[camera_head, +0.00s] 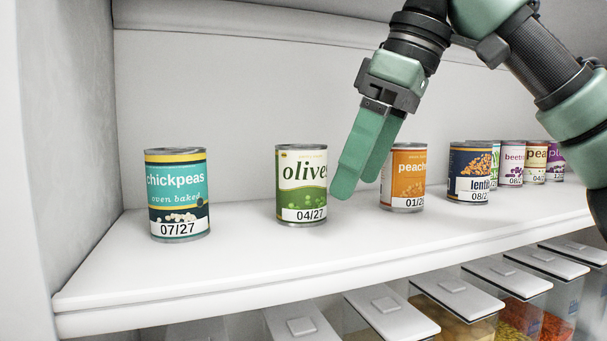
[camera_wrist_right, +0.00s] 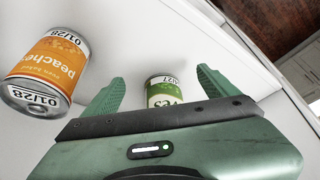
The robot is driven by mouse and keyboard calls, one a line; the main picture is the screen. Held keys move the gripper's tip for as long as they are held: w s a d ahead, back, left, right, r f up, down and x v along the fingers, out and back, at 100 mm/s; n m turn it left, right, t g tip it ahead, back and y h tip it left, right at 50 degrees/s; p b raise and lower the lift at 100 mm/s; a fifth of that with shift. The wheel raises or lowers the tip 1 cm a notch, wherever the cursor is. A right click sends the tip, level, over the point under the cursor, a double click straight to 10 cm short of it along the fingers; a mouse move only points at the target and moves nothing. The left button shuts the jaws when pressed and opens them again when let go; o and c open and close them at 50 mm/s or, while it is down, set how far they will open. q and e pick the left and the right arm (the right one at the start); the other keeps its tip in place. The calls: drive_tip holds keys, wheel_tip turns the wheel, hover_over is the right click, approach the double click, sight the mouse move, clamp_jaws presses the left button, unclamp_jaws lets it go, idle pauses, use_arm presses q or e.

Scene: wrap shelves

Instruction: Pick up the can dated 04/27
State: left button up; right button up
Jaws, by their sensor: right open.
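The olives can (camera_head: 302,186), green and white and dated 04/27, stands upright on the white shelf between the chickpeas can and the peaches can. In the right wrist view the olives can (camera_wrist_right: 163,91) shows between the two fingers, its lower part hidden by the gripper body. My right gripper (camera_head: 358,182) is open and empty. In the head view its fingers point down, just right of the olives can and in front of the peaches can's left side. Its fingers also show in the right wrist view (camera_wrist_right: 160,88). My left gripper is not in view.
The chickpeas can (camera_head: 178,194), dated 07/27, stands at the left. The peaches can (camera_head: 407,180), dated 01/28, is close on the right. The lentils can (camera_head: 470,174) and several others stand farther right. Lidded containers (camera_head: 390,314) sit below the shelf (camera_head: 240,265).

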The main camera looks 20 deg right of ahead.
sight(326, 163)
drive_tip(key=w+a+p, duration=0.1)
drive_tip(key=w+a, duration=0.2)
drive_tip(key=shift+w, duration=0.35)
drive_tip(key=shift+w+p, duration=0.25)
drive_tip(key=shift+p, duration=0.05)
drive_tip(key=shift+w+a+r+p, duration=0.2)
drive_tip(key=shift+w+a+p, duration=0.65)
drive_tip(key=shift+a, duration=0.2)
drive_tip(key=shift+w+a+f+p, duration=0.25)
drive_tip(key=shift+a+f, duration=0.15)
drive_tip(key=shift+f, duration=0.15)
drive_tip(key=shift+w+a+f+p, duration=0.1)
drive_tip(key=shift+w+a+f, duration=0.2)
drive_tip(key=shift+f, duration=0.2)
drive_tip(key=shift+w+a+f, duration=0.1)
drive_tip(key=shift+w+f, duration=0.05)
drive_tip(key=shift+f, duration=0.4)
drive_tip(key=shift+d, duration=0.25)
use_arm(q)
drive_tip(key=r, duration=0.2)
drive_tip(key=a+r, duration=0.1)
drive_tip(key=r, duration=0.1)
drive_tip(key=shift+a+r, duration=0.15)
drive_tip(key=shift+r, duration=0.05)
use_arm(e)
drive_tip(key=shift+a, duration=0.15)
drive_tip(key=c, duration=1.9)
